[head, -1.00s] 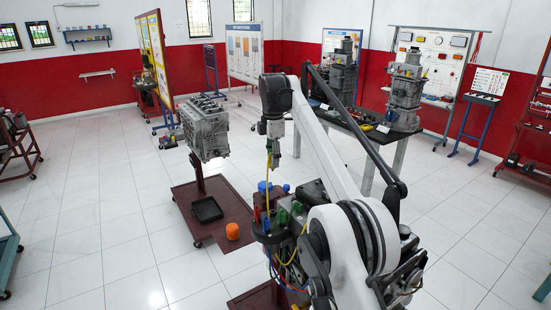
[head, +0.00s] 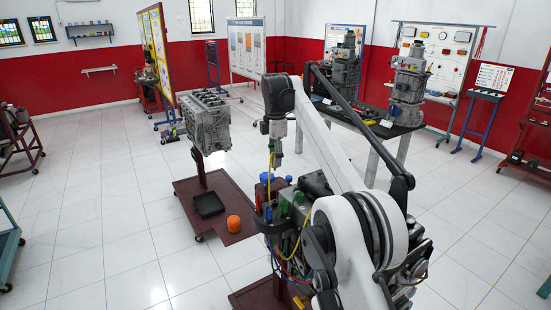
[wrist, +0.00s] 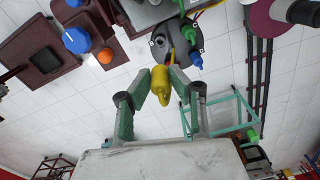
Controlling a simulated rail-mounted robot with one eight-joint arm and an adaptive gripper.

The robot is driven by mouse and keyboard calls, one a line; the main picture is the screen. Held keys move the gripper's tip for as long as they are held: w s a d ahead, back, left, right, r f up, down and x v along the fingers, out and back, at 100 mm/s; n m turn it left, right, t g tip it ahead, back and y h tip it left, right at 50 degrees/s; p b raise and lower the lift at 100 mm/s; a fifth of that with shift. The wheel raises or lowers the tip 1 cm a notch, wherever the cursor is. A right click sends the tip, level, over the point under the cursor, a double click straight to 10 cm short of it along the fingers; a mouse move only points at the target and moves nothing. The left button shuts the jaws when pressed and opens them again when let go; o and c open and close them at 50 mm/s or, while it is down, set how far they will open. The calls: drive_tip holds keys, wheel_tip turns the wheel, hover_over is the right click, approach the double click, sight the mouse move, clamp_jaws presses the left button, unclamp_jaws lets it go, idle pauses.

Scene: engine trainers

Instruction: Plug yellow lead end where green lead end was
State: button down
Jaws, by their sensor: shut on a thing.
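My gripper (wrist: 163,92) is shut on the yellow lead end (wrist: 160,84), which sits between its two green fingers in the wrist view. In the head view, my gripper (head: 272,160) hangs above the front engine stand, with the yellow lead running down from it. In the wrist view, a dark round holder (wrist: 140,50) lies beyond the yellow end, with a round hole in its face. A blue lead end (wrist: 196,61) and a green lead end (wrist: 188,33) are at its right side. The yellow end appears apart from the holder; its exact height above it cannot be told.
A blue cap (wrist: 76,40) and an orange container (head: 233,223) are left of the holder. A grey engine on a red stand (head: 205,125) stands at left. A table (head: 372,130) with engines is behind my arm. Open tiled floor lies around.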

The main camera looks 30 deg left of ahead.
sight(275, 169)
drive_tip(key=shift+f+b, duration=2.2)
drive_tip(key=shift+f, duration=1.2)
drive_tip(key=shift+f, duration=0.25)
drive_tip(key=shift+f+b, duration=1.3)
drive_tip(key=shift+f, duration=1.25)
drive_tip(key=shift+f, duration=0.9)
wheel_tip(275, 169, up, 7)
drive_tip(key=n+p, duration=0.5)
drive_tip(key=shift+r+n, duration=0.2)
drive_tip(key=shift+n, duration=0.2)
